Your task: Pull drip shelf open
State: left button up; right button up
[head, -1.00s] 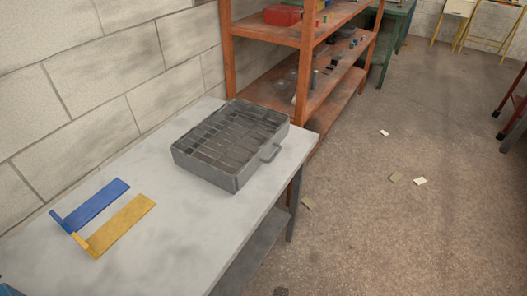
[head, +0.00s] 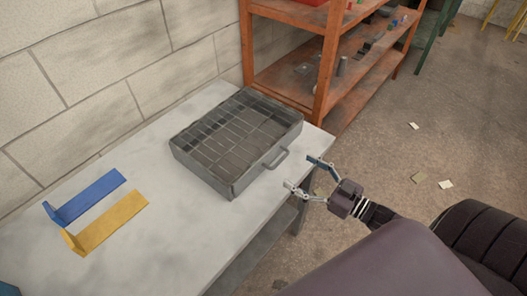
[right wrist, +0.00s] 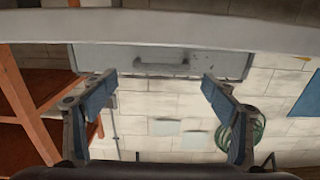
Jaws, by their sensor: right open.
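The grey metal box with a gridded top (head: 235,135) sits on the bench in the head view. Its drip-shelf handle (head: 275,157) stands out from the face toward the right. No gap shows around the shelf front (right wrist: 200,62), which is in the right wrist view with its handle (right wrist: 160,65). My right gripper (head: 300,173) is open and empty, just off the bench edge, facing the handle but apart from it. In the right wrist view its two fingers (right wrist: 160,77) spread on either side of the handle. My left gripper is not in view.
A blue bracket (head: 90,195) and a yellow bracket (head: 108,222) lie on the pale bench (head: 180,245) left of the box. An orange shelf rack (head: 318,80) stands behind the bench end. A block wall (head: 120,70) runs along the back. Floor to the right is mostly clear.

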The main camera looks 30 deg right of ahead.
aim_at(281, 159)
jog(key=shift+w+a+r, duration=0.2)
jog(key=shift+w+a, duration=0.05)
jog(key=shift+w, duration=0.1)
jog(key=p+x, duration=0.1)
jog(key=x, duration=0.4)
jog(key=shift+w+a, duration=0.1)
jog(key=shift+w, duration=0.25)
jog(key=shift+w+a, duration=0.2)
jog(key=shift+w, duration=0.2)
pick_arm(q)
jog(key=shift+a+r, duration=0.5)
pick_arm(e)
jog(key=shift+f, duration=0.1)
